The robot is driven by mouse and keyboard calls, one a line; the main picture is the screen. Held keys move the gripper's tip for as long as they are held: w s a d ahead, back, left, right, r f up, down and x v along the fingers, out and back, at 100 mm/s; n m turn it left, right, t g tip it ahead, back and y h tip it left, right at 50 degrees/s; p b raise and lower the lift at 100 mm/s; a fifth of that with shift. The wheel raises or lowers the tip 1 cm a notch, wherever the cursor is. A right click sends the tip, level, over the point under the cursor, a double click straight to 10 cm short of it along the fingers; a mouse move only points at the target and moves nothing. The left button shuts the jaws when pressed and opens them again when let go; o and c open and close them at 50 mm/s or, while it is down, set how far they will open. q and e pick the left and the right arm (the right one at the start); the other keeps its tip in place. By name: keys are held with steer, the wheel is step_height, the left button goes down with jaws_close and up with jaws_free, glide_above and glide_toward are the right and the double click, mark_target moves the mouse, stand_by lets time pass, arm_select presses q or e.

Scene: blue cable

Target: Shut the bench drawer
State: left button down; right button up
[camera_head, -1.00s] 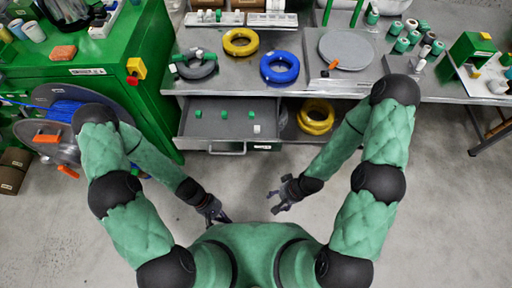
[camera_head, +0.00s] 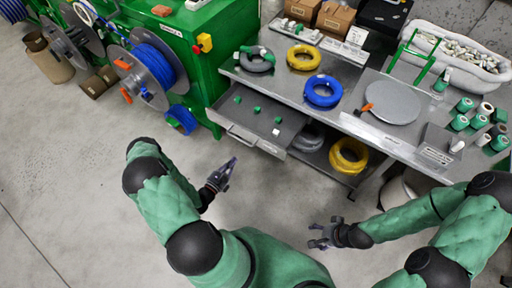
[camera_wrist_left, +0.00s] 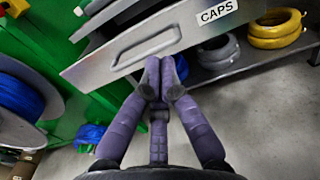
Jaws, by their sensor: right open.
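The bench drawer (camera_head: 262,125) is pulled out under the steel bench, with several small green caps and a white one inside. Its front has a bar handle (camera_head: 242,136). In the left wrist view the drawer front (camera_wrist_left: 110,55) carries a "CAPS" label, and the handle (camera_wrist_left: 146,46) lies just beyond my fingertips. My left gripper (camera_head: 229,166) points toward the drawer front, below the handle in the head view; its fingertips (camera_wrist_left: 160,68) are together with nothing between them. They look apart from the drawer. My right gripper (camera_head: 318,236) is open and empty over the floor, away from the drawer.
A green cabinet (camera_head: 190,75) with cable reels stands left of the drawer. Yellow coils (camera_head: 348,157) and a grey coil (camera_head: 308,138) lie on the shelf right of it. The steel bench top (camera_head: 290,88) holds more coils. The floor in front is clear.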

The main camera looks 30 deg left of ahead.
mark_target(253, 135)
arm_select(q)
steer(key=w+b, duration=0.1)
steer(key=w, duration=0.3)
steer(key=w+b, duration=0.1)
steer(key=w, duration=0.4)
steer(key=w+d+b, duration=0.1)
steer(key=w, duration=0.4)
arm_select(e)
step_height(253, 135, down, 3)
steer(key=shift+a+f, duration=0.1)
arm_select(q)
steer(key=shift+a, duration=0.15)
arm_select(e)
steer(key=shift+w, duration=0.1)
